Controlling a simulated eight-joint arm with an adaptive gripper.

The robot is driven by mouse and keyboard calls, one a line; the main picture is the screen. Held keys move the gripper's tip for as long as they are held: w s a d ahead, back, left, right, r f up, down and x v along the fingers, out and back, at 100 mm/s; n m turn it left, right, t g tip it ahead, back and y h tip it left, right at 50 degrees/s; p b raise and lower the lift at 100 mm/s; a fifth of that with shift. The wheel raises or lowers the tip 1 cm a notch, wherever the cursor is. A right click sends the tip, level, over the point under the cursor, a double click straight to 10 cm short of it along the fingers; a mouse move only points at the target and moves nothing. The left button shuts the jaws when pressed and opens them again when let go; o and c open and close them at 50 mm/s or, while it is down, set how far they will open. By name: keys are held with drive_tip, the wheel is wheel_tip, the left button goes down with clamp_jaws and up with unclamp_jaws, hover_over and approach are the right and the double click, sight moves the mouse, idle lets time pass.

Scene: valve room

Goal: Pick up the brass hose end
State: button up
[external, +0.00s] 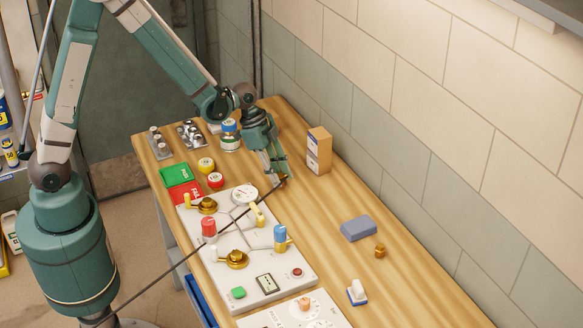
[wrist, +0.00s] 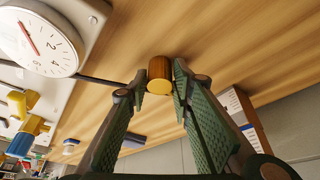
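The brass hose end (wrist: 159,73) is a short cylinder with a brown side and a bright gold end face, seen between my fingertips in the wrist view. My gripper (external: 280,179) is low over the wooden bench, left of the cardboard box. In the wrist view my gripper (wrist: 161,80) has both fingertips drawn in on either side of the cylinder, and it looks shut on it. Whether the cylinder touches the bench is unclear. Another small brass piece (external: 379,251) stands beside a blue-grey block.
A valve panel (external: 285,285) with a dial gauge (external: 244,194) lies just left of my gripper. The cardboard box (external: 319,150) stands close on the right. The blue-grey block (external: 358,228) lies nearer the front. Bare bench (external: 335,205) lies between the gripper and the block.

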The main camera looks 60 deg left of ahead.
sight(279, 175)
drive_tip(key=c, duration=0.4)
drive_tip(key=shift+o, duration=0.2)
drive_tip(key=shift+r, duration=0.1)
drive_tip(key=shift+c, duration=0.2)
drive_tip(key=shift+r+p, duration=0.45)
drive_tip(key=shift+r, duration=4.45)
